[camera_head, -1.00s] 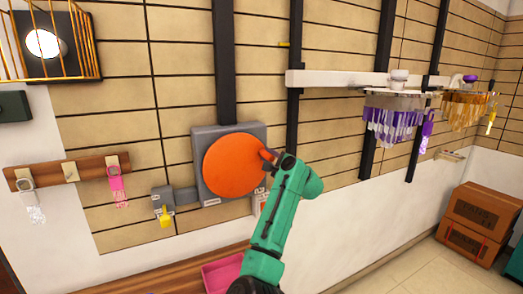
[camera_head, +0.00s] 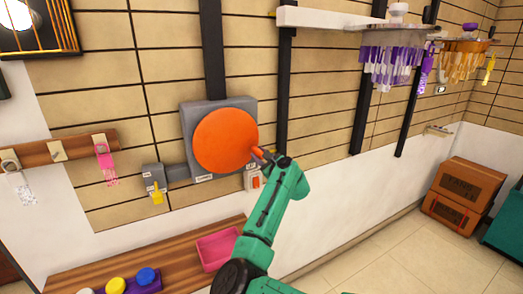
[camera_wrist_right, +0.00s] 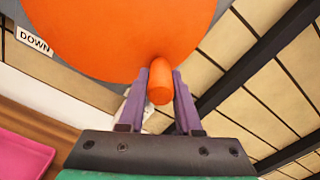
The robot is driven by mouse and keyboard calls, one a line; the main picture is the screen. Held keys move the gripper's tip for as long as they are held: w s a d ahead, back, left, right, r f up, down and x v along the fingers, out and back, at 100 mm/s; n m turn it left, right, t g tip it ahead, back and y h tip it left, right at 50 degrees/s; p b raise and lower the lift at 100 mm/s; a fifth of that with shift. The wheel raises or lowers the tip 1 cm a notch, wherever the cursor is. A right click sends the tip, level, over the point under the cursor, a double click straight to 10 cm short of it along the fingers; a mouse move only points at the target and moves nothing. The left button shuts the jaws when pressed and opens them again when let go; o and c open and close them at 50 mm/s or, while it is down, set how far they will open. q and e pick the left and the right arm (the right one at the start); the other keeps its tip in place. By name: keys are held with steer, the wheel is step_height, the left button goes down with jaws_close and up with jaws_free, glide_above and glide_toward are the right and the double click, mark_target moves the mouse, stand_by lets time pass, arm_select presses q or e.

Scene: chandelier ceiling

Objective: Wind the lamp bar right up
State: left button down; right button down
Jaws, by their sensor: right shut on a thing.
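The white lamp bar (camera_head: 330,18) runs across dark vertical rails at the top of the head view. A lamp with purple hanging strips (camera_head: 390,65) and one with amber strips (camera_head: 462,58) hang at its right side. The orange crank wheel (camera_head: 225,140) sits on a grey wall box (camera_head: 190,110). My right gripper (camera_head: 264,157) is at the wheel's right edge. In the right wrist view its purple fingers are either side of the wheel's orange handle (camera_wrist_right: 160,82), shut on it. My left gripper is out of view.
A "DOWN" label (camera_wrist_right: 34,41) is beside the wheel. A yellow key-like piece (camera_head: 157,193) hangs on a small grey box at left. Below are a wooden shelf (camera_head: 120,262) and pink tray (camera_head: 215,250). Brown boxes (camera_head: 465,190) stand on the floor at right.

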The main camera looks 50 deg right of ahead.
steer(key=shift+w+a+f, duration=0.1)
steer(key=shift+a+f, duration=0.15)
steer(key=shift+f, duration=0.3)
steer(key=c, duration=0.6)
jaws_free()
steer(key=shift+a, duration=0.1)
steer(key=shift+w+a+r, duration=0.1)
steer(key=shift+a+r, duration=0.05)
steer(key=shift+a, duration=0.1)
steer(key=shift+d, duration=0.1)
